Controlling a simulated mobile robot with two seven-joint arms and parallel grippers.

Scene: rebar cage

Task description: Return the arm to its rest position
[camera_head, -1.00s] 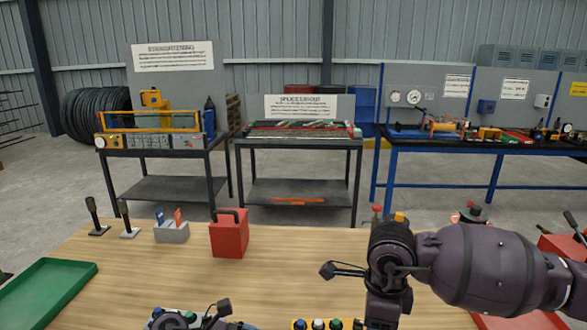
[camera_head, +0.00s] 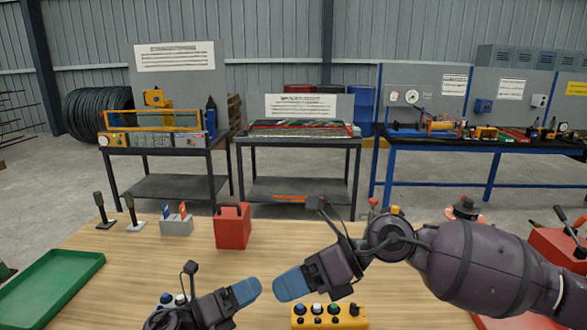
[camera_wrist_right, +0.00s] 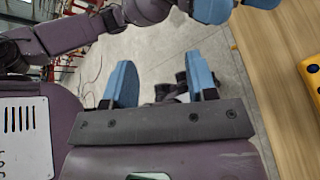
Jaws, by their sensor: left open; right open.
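In the head view my right arm reaches in from the right, and its right gripper (camera_head: 292,285) has blue fingers and points left above the table. In the right wrist view the two blue fingers of my right gripper (camera_wrist_right: 161,82) stand apart with nothing held between them. My left gripper (camera_head: 246,292) comes in at the bottom, its blue fingertips pointing right towards the right gripper with a small gap in the picture. Blue fingers of the left gripper also show at the top of the right wrist view (camera_wrist_right: 212,10).
A yellow button box (camera_head: 345,322) lies on the wooden table (camera_head: 130,270) just below the grippers. A red can (camera_head: 232,228), a grey holder (camera_head: 176,226) and a green tray (camera_head: 50,285) stand further left. Benches stand behind. The table's middle left is clear.

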